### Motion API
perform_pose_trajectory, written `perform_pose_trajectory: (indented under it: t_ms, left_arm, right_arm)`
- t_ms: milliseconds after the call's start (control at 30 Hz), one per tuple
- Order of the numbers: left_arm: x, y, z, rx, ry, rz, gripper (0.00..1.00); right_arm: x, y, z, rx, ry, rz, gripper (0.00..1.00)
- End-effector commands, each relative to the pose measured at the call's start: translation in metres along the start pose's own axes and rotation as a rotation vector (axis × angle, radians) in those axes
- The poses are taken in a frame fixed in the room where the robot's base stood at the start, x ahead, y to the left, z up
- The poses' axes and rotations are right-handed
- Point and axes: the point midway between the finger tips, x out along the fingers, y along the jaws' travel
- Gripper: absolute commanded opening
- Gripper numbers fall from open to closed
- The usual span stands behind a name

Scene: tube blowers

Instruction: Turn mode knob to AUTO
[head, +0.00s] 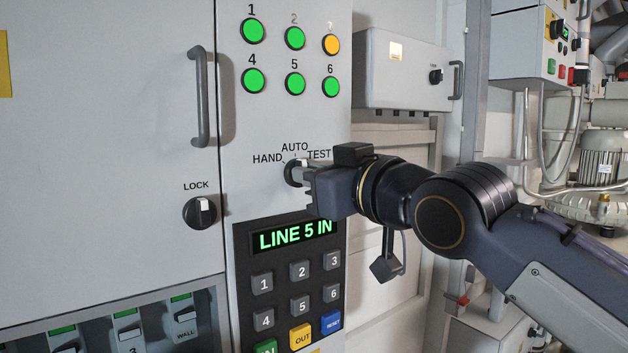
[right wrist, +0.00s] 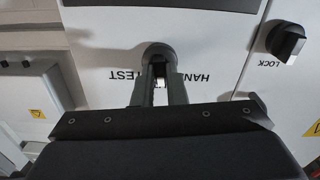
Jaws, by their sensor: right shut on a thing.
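The mode knob (head: 290,173) is a round dark knob on the grey panel, below the labels HAND, AUTO and TEST (head: 294,153). My right gripper (head: 301,174) reaches it from the right and is shut on it, hiding most of it. In the right wrist view the two fingers (right wrist: 159,95) close around the dark knob (right wrist: 158,53), with a small white mark between them. The hand covers part of the labels there. Which label the knob points to I cannot tell for sure. My left gripper is not in view.
Below the knob is a display (head: 294,236) reading LINE 5 IN, above a keypad (head: 300,290). A LOCK knob (head: 200,211) and a door handle (head: 199,97) are to the left. Several round lamps (head: 294,84) sit above. A small grey box (head: 408,70) is at the right.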

Motion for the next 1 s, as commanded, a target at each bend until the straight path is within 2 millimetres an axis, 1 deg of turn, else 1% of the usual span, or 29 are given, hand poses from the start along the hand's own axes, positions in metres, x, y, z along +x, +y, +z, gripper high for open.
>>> perform_pose_trajectory:
  t_ms: [300,800,833,967,1000]
  left_arm:
    - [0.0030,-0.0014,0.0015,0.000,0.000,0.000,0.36]
    - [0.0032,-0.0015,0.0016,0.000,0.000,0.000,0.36]
    - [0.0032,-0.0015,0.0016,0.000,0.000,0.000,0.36]
    - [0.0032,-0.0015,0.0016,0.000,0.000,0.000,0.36]
    - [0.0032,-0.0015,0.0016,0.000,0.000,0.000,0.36]
  right_arm:
    - [0.0004,0.0001,0.0014,0.110,-0.004,-0.001,0.00]
    - [0.0005,0.0001,0.0016,0.126,-0.005,-0.001,0.00]
    - [0.0005,0.0001,0.0016,0.126,-0.005,-0.001,0.14]
    - [0.0004,0.0002,0.0012,0.126,-0.003,0.000,0.31]
    - [0.0004,0.0003,0.0011,0.126,-0.003,0.000,0.34]
